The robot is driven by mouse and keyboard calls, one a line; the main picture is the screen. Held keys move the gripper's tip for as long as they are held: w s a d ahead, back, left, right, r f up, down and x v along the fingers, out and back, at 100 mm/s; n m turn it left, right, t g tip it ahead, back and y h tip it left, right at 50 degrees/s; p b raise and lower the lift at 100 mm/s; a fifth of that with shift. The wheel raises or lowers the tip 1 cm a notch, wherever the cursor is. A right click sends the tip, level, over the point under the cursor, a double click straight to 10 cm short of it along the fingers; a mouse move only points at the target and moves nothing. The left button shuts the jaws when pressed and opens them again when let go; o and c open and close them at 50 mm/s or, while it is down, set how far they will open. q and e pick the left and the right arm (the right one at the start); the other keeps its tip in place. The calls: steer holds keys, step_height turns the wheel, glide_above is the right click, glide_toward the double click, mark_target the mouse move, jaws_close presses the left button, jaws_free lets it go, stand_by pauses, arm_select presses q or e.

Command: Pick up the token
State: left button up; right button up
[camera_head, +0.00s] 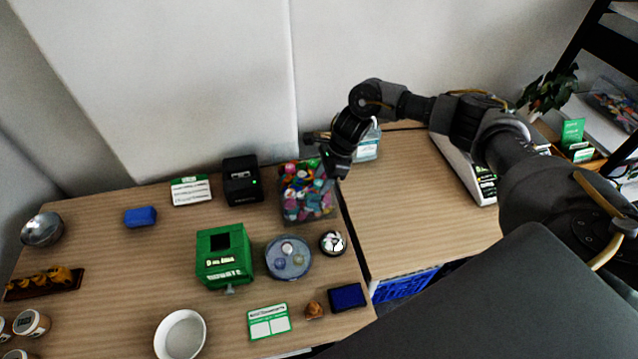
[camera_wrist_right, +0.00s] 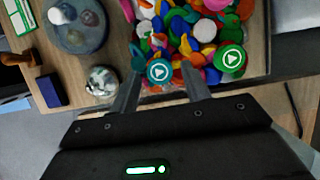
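A clear bin (camera_head: 318,214) of mixed coloured pieces stands at the right end of the left table. In the right wrist view a teal round token (camera_wrist_right: 159,70) with a white triangle lies at the near edge of the pieces. A similar green token (camera_wrist_right: 230,58) lies to its right. My right gripper (camera_head: 328,150) is over the back right of the bin. In the wrist view my right gripper (camera_wrist_right: 161,74) is open, with the teal token appearing between its fingertips; I cannot tell the height gap. My left gripper is out of view.
A black device (camera_head: 242,181) stands left of the bin. A round grey tray (camera_head: 288,258), a bell (camera_head: 333,243) and a green box (camera_head: 224,257) stand in front. A bottle (camera_head: 368,142) is behind the gripper. The right table (camera_head: 420,205) is mostly clear.

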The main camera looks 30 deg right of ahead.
steer(key=c, duration=0.8)
steer(key=shift+r, duration=0.1)
steer(key=shift+c, duration=0.2)
